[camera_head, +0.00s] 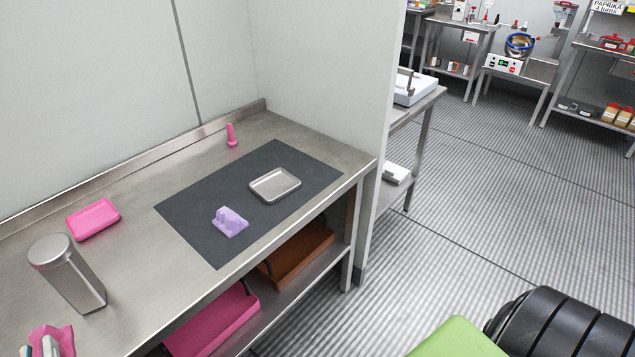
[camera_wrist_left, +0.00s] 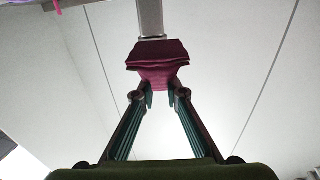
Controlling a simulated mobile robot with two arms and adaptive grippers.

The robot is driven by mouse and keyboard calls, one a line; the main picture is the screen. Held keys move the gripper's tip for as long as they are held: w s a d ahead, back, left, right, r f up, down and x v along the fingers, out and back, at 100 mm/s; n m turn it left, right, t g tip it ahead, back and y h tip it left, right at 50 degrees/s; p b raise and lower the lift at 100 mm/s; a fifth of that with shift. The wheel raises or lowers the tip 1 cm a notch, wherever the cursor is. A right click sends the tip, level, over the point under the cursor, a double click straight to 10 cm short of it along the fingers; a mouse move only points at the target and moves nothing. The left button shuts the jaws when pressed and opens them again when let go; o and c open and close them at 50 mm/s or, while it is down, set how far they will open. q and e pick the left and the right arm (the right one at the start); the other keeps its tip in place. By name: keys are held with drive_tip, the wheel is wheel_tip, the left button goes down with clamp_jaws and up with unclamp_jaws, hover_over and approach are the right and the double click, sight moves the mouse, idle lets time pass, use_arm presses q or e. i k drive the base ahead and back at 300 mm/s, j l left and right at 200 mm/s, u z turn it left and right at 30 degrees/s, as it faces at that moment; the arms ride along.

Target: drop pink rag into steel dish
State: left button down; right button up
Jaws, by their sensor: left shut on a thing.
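The pink rag (camera_head: 66,338) shows at the bottom left of the head view, between the fingertips of my left gripper (camera_head: 47,346), which is partly cut off by the frame edge. In the left wrist view the rag (camera_wrist_left: 160,62) hangs bunched and dark pink, with my left gripper (camera_wrist_left: 160,98) shut on it. The steel dish (camera_head: 275,197) is a shallow, empty rectangular tray on the dark mat (camera_head: 190,205), well to the right of and beyond the gripper. My right gripper is not in view.
A small pink upright object (camera_head: 232,135) stands at the back. Bare steel counter (camera_head: 150,260) lies left of the mat.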

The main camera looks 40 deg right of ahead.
sight(272, 189)
drive_tip(key=z, duration=0.85)
drive_tip(key=u, duration=0.25)
drive_tip(key=i+l+u, duration=0.15)
drive_tip(key=l+u, duration=0.5)
drive_tip(key=l, duration=0.2)
drive_tip(key=i+l+u, duration=0.1)
drive_tip(key=l+u, duration=0.2)
drive_tip(key=l, duration=0.15)
drive_tip(key=l+u, duration=0.15)
drive_tip(key=l, duration=2.25)
